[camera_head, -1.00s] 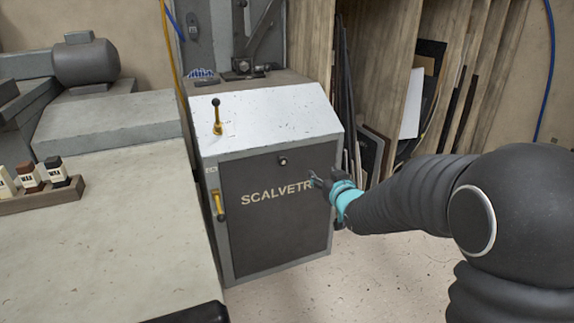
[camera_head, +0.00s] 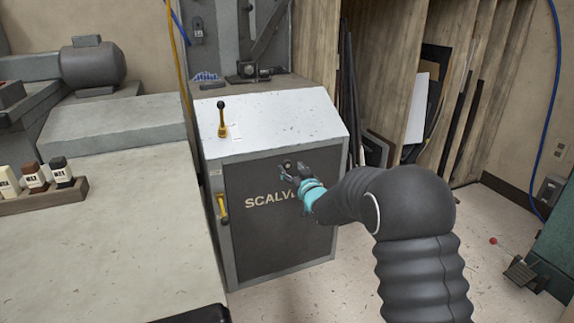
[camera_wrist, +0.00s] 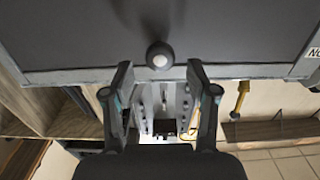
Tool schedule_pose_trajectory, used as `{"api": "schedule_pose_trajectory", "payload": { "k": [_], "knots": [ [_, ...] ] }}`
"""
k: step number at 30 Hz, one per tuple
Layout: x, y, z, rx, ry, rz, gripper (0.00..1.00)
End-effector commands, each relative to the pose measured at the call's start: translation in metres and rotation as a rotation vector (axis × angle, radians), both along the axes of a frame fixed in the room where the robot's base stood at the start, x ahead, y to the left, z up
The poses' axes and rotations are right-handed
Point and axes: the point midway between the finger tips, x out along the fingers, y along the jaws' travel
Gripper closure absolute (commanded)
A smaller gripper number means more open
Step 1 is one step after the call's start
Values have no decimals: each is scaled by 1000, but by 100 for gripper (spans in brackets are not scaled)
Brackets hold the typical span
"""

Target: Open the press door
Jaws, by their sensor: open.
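The press door (camera_head: 262,240) is a dark grey panel with "SCALVE…" lettering, seated flush in the lighter cabinet front. A round black knob with a pale centre (camera_wrist: 160,56) sits near its upper edge; in the head view it shows small (camera_head: 287,165) beside my gripper. My gripper (camera_head: 296,170) is in front of the door's upper part. In the wrist view my gripper (camera_wrist: 160,74) is open, one finger on each side of the knob's line, with no visible contact. A yellow handle (camera_head: 222,208) is on the front's left edge.
A yellow lever with a black ball (camera_head: 222,120) stands on the sloped white top (camera_head: 285,118). A workbench (camera_head: 110,220) with a rack of wax bottles (camera_head: 40,200) is close on the left. Boards lean in wooden racks behind. Floor to the right is mostly clear.

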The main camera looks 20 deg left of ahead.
Motion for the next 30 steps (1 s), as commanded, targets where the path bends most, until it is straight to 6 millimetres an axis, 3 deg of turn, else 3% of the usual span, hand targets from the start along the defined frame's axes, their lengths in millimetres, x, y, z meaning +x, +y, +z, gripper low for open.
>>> {"api": "schedule_pose_trajectory", "payload": {
  "k": [9, 20, 21, 27, 28, 30],
  "knots": [
    [29, 23, 0, 1, -1, 1, 42],
    [33, 25, 0, 0, 0, 0, 42],
    [33, 25, 0, 0, 0, 0, 44],
    [33, 25, 0, 0, 0, 0, 94],
    [33, 25, 0, 0, 0, 0, 100],
    [33, 25, 0, 0, 0, 0, 100]
  ]
}}
